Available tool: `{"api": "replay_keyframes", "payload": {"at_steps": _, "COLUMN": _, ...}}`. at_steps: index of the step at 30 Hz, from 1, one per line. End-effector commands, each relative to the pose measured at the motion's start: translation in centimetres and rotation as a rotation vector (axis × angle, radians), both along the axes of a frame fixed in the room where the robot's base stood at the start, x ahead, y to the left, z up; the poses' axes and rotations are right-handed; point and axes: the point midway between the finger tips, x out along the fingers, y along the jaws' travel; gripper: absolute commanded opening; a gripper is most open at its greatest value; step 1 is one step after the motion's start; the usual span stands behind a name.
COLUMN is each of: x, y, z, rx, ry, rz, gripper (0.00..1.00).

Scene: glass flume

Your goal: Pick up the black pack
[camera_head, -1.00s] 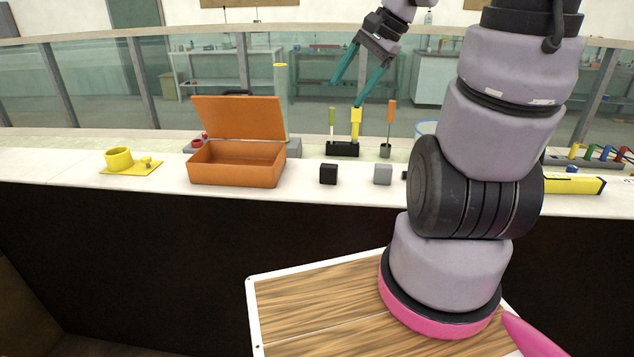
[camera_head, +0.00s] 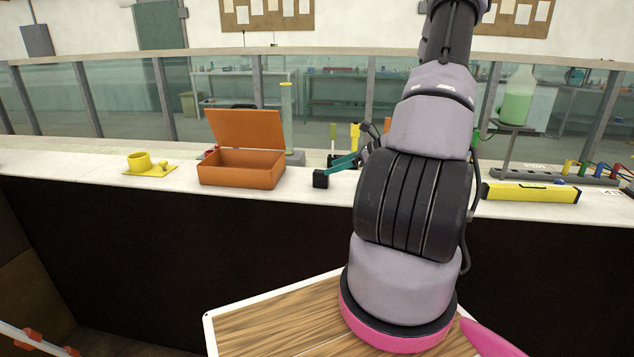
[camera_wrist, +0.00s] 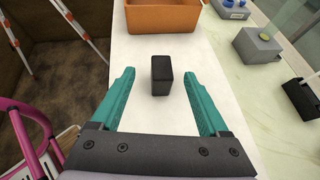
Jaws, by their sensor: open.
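The black pack (camera_head: 320,179) is a small dark block on the white counter, right of the orange box in the head view. In the wrist view the black pack (camera_wrist: 162,75) stands ahead of my gripper (camera_wrist: 158,88), roughly midway between its two teal fingers. The fingers are wide apart, with a gap of bare counter on each side of the block. In the head view my gripper (camera_head: 338,166) reaches in from the right, low over the counter at the block; my arm hides much of it.
An open orange box (camera_head: 240,170) stands left of the block, beyond it in the wrist view. A yellow cup-like fixture (camera_head: 148,164) is farther left. A yellow level (camera_head: 530,193) lies to the right. Grey and black stands line the back. The counter's front edge is close.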

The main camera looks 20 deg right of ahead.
Motion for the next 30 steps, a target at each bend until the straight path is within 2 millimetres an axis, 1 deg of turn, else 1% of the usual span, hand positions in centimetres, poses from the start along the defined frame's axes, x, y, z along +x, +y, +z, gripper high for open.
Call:
{"api": "replay_keyframes", "payload": {"at_steps": 1, "x": 0.5, "y": 0.7, "z": -0.5, "rx": 0.001, "ry": 0.001, "rz": 0.004, "gripper": 0.78}}
{"api": "replay_keyframes", "payload": {"at_steps": 4, "x": 1.5, "y": 1.7, "z": -1.2, "rx": 0.000, "ry": 0.002, "rz": 0.005, "gripper": 0.78}}
{"api": "replay_keyframes", "payload": {"at_steps": 11, "x": 2.7, "y": 2.7, "z": -2.2, "rx": -0.002, "ry": 0.001, "rz": 0.004, "gripper": 0.78}}
{"api": "replay_keyframes", "payload": {"at_steps": 16, "x": 4.3, "y": 4.0, "z": -3.6, "rx": 0.000, "ry": 0.001, "rz": 0.006, "gripper": 0.78}}
{"api": "replay_keyframes", "payload": {"at_steps": 20, "x": 5.4, "y": 5.0, "z": -4.4, "rx": -0.001, "ry": 0.002, "rz": 0.004, "gripper": 0.78}}
{"api": "replay_keyframes", "payload": {"at_steps": 24, "x": 5.8, "y": 5.4, "z": -4.7, "rx": -0.004, "ry": 0.001, "rz": 0.005, "gripper": 0.78}}
{"api": "replay_keyframes", "payload": {"at_steps": 29, "x": 5.8, "y": 5.3, "z": -4.6, "rx": -0.004, "ry": 0.000, "rz": 0.004, "gripper": 0.78}}
{"api": "replay_keyframes", "payload": {"at_steps": 30, "x": 5.8, "y": 5.3, "z": -4.6, "rx": -0.004, "ry": 0.000, "rz": 0.004, "gripper": 0.71}}
